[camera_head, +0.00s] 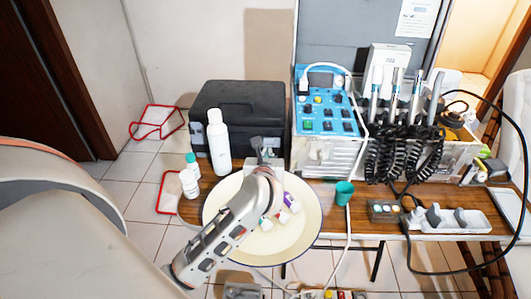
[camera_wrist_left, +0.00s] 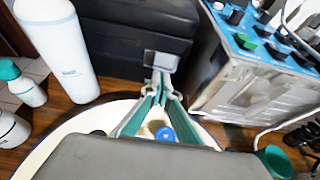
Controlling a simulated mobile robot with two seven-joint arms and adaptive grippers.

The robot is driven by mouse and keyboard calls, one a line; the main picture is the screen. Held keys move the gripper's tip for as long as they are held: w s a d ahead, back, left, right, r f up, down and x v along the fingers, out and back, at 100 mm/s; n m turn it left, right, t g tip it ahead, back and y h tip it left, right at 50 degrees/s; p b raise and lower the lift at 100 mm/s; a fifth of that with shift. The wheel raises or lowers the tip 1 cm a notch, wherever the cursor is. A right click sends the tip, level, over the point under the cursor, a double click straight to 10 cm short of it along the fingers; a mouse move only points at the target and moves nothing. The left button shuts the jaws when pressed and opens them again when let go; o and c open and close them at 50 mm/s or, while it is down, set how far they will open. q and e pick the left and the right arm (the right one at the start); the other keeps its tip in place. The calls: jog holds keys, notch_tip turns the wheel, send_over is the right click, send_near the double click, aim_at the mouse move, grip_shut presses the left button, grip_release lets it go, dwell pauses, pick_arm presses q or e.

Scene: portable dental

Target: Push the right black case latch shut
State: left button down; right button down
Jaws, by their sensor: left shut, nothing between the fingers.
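The black case (camera_head: 240,105) stands closed at the back of the wooden table, left of the blue-topped dental unit. In the left wrist view its dark front (camera_wrist_left: 135,45) fills the top middle. The right case latch (camera_wrist_left: 161,60) is a small grey piece on the case front near its right corner. My left gripper (camera_head: 262,150) is shut and empty, reaching over the round bowl towards that corner. In the left wrist view its fingertips (camera_wrist_left: 160,84) are right below the latch, close to it; I cannot tell whether they touch. The gripper hides part of the latch in the head view. My right gripper is out of view.
The cream bowl (camera_head: 222,238) holding small bottles lies under my left arm. A tall white bottle (camera_head: 218,145) stands close left of the case front. The dental unit (camera_head: 328,115) stands close on the right. A green cup (camera_head: 344,192) stands right of the bowl.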

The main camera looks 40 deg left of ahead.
aim_at(268, 145)
pick_arm(q)
jog(key=r+p, duration=0.2)
jog(key=shift+w+g+h+p, duration=0.1)
jog(key=shift+g+h+p, duration=0.25)
jog(key=shift+g+h, duration=0.05)
jog(key=shift+a+r+p, duration=0.1)
jog(key=shift+r+p, duration=0.1)
jog(key=shift+p, duration=0.4)
jog(key=p, duration=0.1)
jog(key=r+g+p, duration=0.1)
jog(key=p, duration=0.1)
jog(key=shift+w+a+r+h, duration=0.2)
jog(key=shift+w+r+h, duration=0.1)
jog(key=shift+w, duration=0.1)
jog(key=shift+w+a+r+p, duration=0.3)
jog(key=shift+w+r, duration=0.2)
jog(key=shift+r, duration=0.1)
jog(key=shift+w+a+r+p, duration=0.15)
jog(key=shift+w+a+r, duration=0.15)
jog(key=shift+w+r, duration=0.25)
jog(key=shift+r, duration=0.15)
jog(key=shift+r+p, duration=0.65)
jog(key=shift+r, duration=0.05)
